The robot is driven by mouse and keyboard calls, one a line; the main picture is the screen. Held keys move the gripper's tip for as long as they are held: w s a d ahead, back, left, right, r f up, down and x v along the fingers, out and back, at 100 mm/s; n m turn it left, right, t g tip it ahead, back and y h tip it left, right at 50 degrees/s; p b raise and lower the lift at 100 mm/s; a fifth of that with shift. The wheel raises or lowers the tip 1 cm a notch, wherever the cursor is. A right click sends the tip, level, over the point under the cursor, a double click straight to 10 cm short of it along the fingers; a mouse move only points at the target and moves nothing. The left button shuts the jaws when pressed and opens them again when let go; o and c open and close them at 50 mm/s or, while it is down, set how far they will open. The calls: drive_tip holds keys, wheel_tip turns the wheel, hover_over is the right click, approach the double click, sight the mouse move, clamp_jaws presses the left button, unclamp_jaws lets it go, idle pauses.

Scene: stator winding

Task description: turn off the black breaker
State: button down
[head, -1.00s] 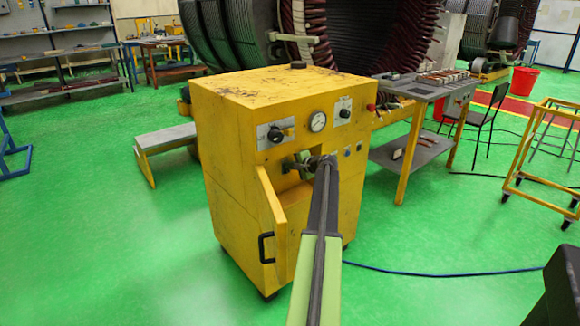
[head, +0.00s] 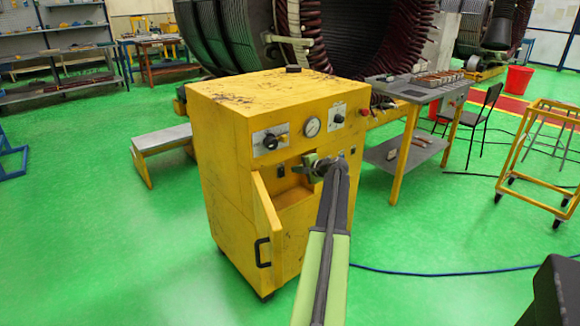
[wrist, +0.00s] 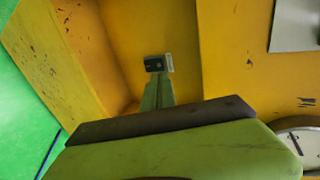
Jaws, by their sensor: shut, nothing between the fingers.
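The black breaker (head: 281,171) is a small block on the back wall of the recess in the yellow cabinet (head: 222,150). In the wrist view the breaker (wrist: 154,64) shows a dark face with a light grey part on its right side. My gripper (head: 303,168) is at the recess, just right of the breaker in the head view. In the wrist view my gripper (wrist: 157,84) is shut and empty, its tip just below the breaker in the picture. I cannot tell whether they touch. The breaker's lever position is too small to read.
The cabinet's door (head: 266,230) stands open left of my arm. A gauge (head: 312,127) and knobs (head: 271,141) sit above the recess. A grey worktable (head: 425,90) stands to the right. Green floor (head: 420,225) is free at the front right; a blue cable crosses it.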

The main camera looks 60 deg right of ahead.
drive_tip(key=shift+w+r+p+v, duration=0.15)
drive_tip(key=shift+p+v, duration=0.3)
drive_tip(key=shift+v, duration=0.9)
drive_tip(key=shift+w+r+p+v, duration=0.1)
drive_tip(key=shift+r+p+v, duration=0.25)
drive_tip(key=shift+v, duration=1)
drive_tip(key=shift+f, duration=0.1)
